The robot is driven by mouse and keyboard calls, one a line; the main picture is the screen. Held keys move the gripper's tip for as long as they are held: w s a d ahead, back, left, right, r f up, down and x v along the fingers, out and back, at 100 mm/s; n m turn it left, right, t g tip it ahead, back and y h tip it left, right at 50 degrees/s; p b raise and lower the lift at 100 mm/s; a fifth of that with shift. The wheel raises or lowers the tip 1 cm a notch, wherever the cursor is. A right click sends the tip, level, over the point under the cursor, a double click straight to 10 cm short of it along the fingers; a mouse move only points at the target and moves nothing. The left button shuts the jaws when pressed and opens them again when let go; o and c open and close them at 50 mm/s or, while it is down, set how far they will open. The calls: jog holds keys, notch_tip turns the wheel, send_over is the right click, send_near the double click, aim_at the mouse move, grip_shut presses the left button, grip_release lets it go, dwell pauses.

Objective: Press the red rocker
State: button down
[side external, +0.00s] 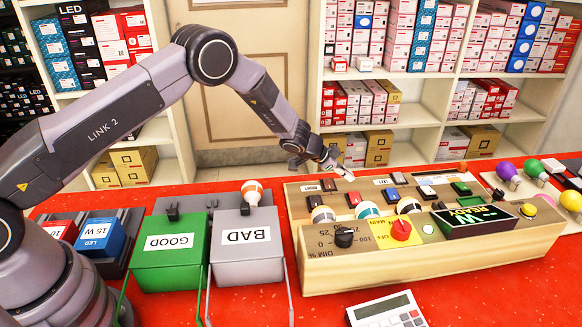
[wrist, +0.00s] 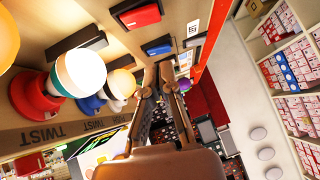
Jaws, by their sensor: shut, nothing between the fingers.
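A red rocker (side external: 353,199) in a dark frame sits on the sloped wooden panel (side external: 430,265), left of its middle.
Bulbs in sockets, a black knob (side external: 344,237), a red knob on a yellow plate (side external: 401,230) and a display (side external: 476,217) crowd the panel's front. Green (side external: 170,250) and grey (side external: 247,245) bins stand left. A calculator (side external: 386,310) lies in front. Shelves line the back.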

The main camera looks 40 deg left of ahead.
aim_at(354, 194)
jog(key=f, duration=0.1)
jog(key=w+f, duration=0.1)
jog(key=f, duration=0.2)
jog(key=shift+w+d, duration=0.35)
jog(key=shift+w+a+f, duration=0.1)
jog(key=shift+w+f, duration=0.05)
jog(key=shift+f, duration=0.7)
jog(key=shift+w+a+f, duration=0.1)
jog(key=shift+a+f, duration=0.05)
jog(key=shift+f, duration=0.3)
jog(key=shift+s+d+r, duration=0.2)
jog(key=shift+s+d, duration=0.4)
